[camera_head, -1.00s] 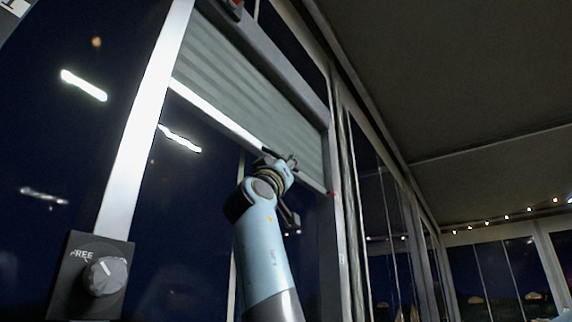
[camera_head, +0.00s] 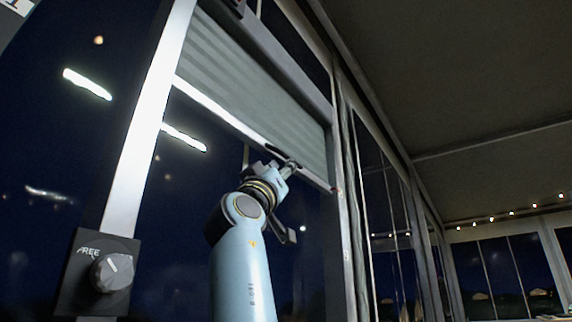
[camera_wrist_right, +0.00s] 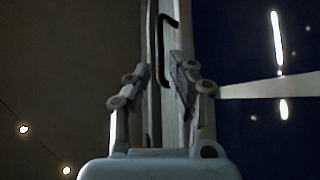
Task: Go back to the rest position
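A grey-green slatted roller blind (camera_head: 255,85) hangs partly lowered in a window frame, with a pale bar (camera_head: 222,112) along its bottom edge. My right gripper (camera_head: 289,166) is close to this bar near its right part. In the right wrist view my right gripper (camera_wrist_right: 158,85) has its two fingers apart with nothing held between them. A dark hooked handle (camera_wrist_right: 161,50) shows ahead of the fingers, apart from them as far as I can see. My left gripper is not in view.
A dark panel with a grey knob (camera_head: 112,272) marked FREE is at the lower left, beside a white post (camera_head: 142,135). More dark windows run off to the right under a dark ceiling (camera_head: 460,80) with small string lights.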

